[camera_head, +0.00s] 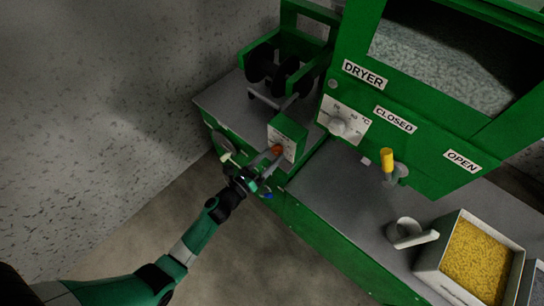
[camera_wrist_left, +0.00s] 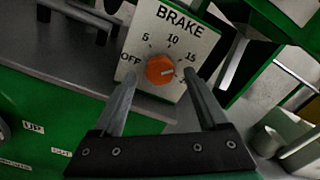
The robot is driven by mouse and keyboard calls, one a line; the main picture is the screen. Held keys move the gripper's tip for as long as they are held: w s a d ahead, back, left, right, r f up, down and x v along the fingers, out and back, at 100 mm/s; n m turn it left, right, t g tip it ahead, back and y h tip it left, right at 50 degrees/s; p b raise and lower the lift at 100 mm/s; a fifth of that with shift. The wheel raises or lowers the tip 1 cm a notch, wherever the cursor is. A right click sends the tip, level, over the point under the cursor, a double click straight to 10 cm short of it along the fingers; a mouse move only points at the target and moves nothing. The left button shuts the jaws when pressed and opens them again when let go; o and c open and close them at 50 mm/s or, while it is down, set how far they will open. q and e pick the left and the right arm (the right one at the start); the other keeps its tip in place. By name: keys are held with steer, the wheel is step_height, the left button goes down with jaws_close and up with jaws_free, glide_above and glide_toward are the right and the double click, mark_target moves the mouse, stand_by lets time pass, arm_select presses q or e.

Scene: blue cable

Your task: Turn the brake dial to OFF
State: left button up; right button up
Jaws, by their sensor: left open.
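The orange brake dial (camera_wrist_left: 160,69) sits on a white plate (camera_wrist_left: 198,42) marked BRAKE, with OFF at its left and 5, 10 and 15 around it. Its pale pointer line points right, a little below the 15 mark. In the head view the dial (camera_head: 277,149) is on the small green box. My left gripper (camera_head: 268,162) is open and reaches up to the box from the front left. In the left wrist view its fingers (camera_wrist_left: 159,78) stand apart on either side of the dial. Whether they touch it I cannot tell. My right gripper is not in view.
The green dryer (camera_head: 425,135) with its white dial (camera_head: 338,125) and yellow-handled lever (camera_head: 388,162) stands to the right. Dark spools (camera_head: 268,72) are behind the brake box. A crate of yellow pellets (camera_head: 440,254) and a grey scoop (camera_head: 405,232) are on the bench at right.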

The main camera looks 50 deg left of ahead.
arm_select(q)
steer(key=shift+w+a, duration=0.1)
steer(key=shift+w, duration=0.45)
jaws_close()
